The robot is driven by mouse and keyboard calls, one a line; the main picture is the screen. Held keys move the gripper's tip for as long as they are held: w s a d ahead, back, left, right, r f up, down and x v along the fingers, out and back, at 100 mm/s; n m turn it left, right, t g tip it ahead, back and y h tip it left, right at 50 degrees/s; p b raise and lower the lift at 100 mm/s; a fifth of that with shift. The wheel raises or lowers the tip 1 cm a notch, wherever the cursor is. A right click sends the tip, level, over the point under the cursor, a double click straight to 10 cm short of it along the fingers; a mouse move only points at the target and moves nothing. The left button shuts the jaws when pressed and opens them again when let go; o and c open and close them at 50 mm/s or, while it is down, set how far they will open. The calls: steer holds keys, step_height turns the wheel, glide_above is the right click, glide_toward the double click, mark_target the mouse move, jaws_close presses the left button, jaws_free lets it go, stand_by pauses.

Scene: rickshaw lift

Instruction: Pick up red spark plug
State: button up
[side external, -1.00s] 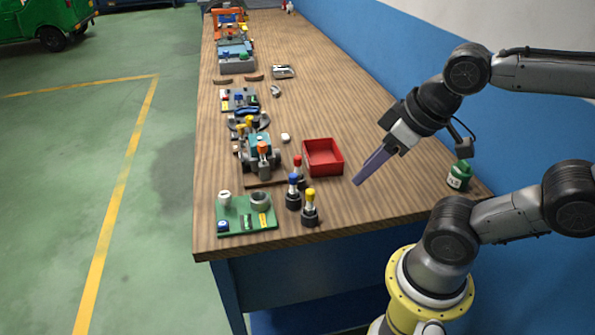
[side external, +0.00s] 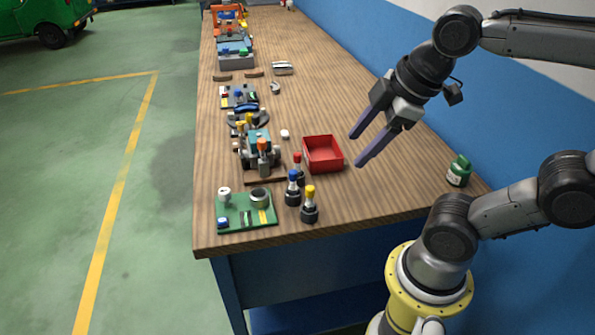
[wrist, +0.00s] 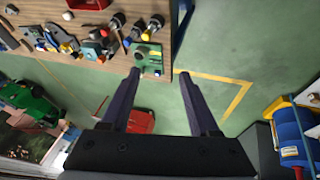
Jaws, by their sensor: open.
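In the wrist view the red spark plug (wrist: 116,21) is at the upper left of the fingers, beside the other two. My gripper (side external: 357,150) is open and empty, above the bench and to the right of the plugs. In the wrist view my gripper (wrist: 160,72) points toward the bench end and floor.
A red tray (side external: 323,168) lies just behind and right of the plugs. An engine-like assembly (side external: 258,154) and a green board (side external: 232,217) stand to their left. Bare bench lies right of the tray.

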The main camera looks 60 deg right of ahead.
steer(key=w+d+r+n+g, duration=0.1)
steer(key=w+d+r+n, duration=0.15)
steer(key=w+n, duration=0.4)
steer(key=n+g, duration=0.4)
glide_above(297, 153)
step_height(297, 153, down, 9)
step_height(297, 153, down, 7)
steer(key=shift+s+r, duration=0.15)
steer(key=shift+f, duration=3.05)
jaws_close()
